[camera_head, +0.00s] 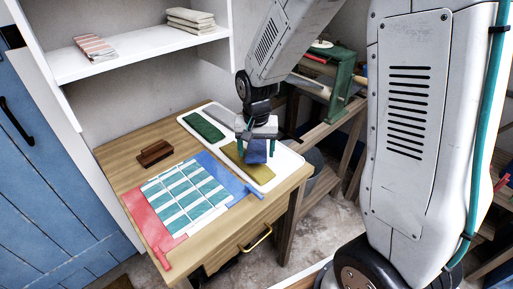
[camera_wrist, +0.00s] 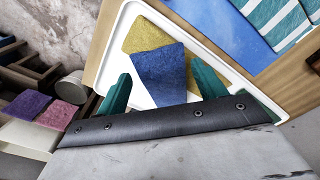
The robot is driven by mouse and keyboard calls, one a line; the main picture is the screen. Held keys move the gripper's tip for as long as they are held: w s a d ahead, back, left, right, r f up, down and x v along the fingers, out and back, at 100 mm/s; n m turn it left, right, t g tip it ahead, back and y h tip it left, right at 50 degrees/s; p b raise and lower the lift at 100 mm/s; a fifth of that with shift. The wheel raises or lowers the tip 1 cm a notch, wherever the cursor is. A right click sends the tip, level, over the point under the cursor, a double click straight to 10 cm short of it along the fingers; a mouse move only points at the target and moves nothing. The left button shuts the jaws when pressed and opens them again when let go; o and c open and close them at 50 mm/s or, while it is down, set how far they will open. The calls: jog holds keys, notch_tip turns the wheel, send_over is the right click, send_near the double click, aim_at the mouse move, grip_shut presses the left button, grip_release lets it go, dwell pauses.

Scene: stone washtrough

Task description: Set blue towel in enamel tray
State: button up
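The blue towel (camera_head: 256,153) lies in the white enamel tray (camera_head: 284,160), partly over a yellow towel (camera_head: 240,169). In the wrist view the blue towel (camera_wrist: 160,75) shows flat and angled, its edge overlapping the yellow towel (camera_wrist: 150,38). My gripper (camera_head: 256,147) is just above the tray. Its two teal fingers stand apart on either side of the blue towel, with white tray floor (camera_wrist: 138,92) visible between the left finger and the cloth. I cannot tell how far above the tray floor the fingertips are.
A green towel (camera_head: 204,126) lies at the tray's far end. Red and blue cloths with a teal-striped one (camera_head: 185,197) cover the table's front left. A brown wooden block (camera_head: 155,153) stands behind them. A white shelf (camera_head: 140,55) is above the table.

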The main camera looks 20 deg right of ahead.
jog(key=shift+o, duration=0.6)
jog(key=shift+r, duration=0.1)
notch_tip(320, 180, up, 11)
jog(key=s+d+r+n, duration=0.1)
jog(key=s+r, duration=0.3)
jog(key=s, duration=0.8)
jog(key=s+r+n, duration=0.3)
jog(key=s+n, duration=0.1)
jog(key=s, duration=0.9)
jog(key=shift+d+r+t, duration=0.35)
jog(key=shift+r+t, duration=0.05)
